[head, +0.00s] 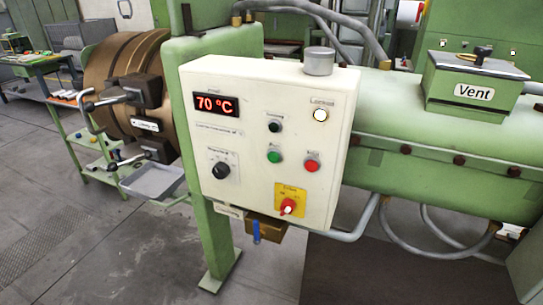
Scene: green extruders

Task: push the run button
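The cream control panel (240,192) faces me in the middle of the head view, on the green extruder. A green push button (274,157) sits right of the panel's centre; its small label is too blurred to read surely. A red push button (311,165) is just right of it, and a black knob (275,127) is above it. A red display (216,102) reads 70 °C. A white lamp (320,114) is lit at the upper right. Neither of my grippers is in view, and nothing covers the buttons.
A red rotary switch on a yellow plate (289,205) and a black dial (220,171) are lower on the panel. A grey cylinder (318,61) stands on its top. A green vent box (474,85) is at right, a grey tray (152,181) at left. The floor in front is clear.

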